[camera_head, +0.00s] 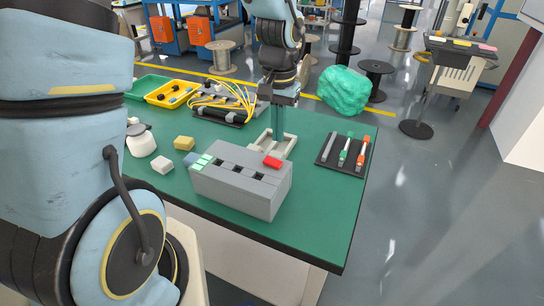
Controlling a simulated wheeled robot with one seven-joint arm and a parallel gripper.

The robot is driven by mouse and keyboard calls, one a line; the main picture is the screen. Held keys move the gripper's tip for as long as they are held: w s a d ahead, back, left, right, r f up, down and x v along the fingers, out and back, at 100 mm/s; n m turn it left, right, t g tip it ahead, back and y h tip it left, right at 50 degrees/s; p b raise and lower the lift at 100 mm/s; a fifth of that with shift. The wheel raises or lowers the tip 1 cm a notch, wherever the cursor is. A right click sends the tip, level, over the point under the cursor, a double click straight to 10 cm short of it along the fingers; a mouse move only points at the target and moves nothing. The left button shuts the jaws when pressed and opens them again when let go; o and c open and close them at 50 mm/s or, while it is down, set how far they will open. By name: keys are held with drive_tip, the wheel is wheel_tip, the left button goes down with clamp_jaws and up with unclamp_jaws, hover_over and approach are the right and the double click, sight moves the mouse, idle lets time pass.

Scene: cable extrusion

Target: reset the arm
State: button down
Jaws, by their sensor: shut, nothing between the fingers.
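My arm comes in at the left and shows again at the top middle, where its wrist points down. My gripper (277,128) is shut and empty. Its fingers point down over a small pale holder (261,141) behind the grey box; I cannot tell whether they touch it. The grey box (240,184) stands on the green table (320,217), with square openings and a red piece (272,162) on its top. The box hides part of the holder.
Yellow cables on a rack (225,100) and a yellow tray (172,94) lie at the back left. A black tray of pens (343,151) is at the right. A white bottle (141,140) and small blocks (184,143) stand left. The front right table corner is clear.

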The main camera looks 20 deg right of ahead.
drive_tip(key=shift+a, duration=0.1)
drive_tip(key=a+r+n, duration=0.2)
drive_tip(key=a+n, duration=0.1)
drive_tip(key=a, duration=0.9)
drive_tip(key=w+a+r+n+t, duration=0.1)
drive_tip(key=a+n, duration=0.3)
drive_tip(key=a, duration=0.9)
drive_tip(key=shift+w+r+t, duration=0.15)
drive_tip(key=shift+r+t, duration=0.15)
drive_tip(key=shift+r, duration=0.05)
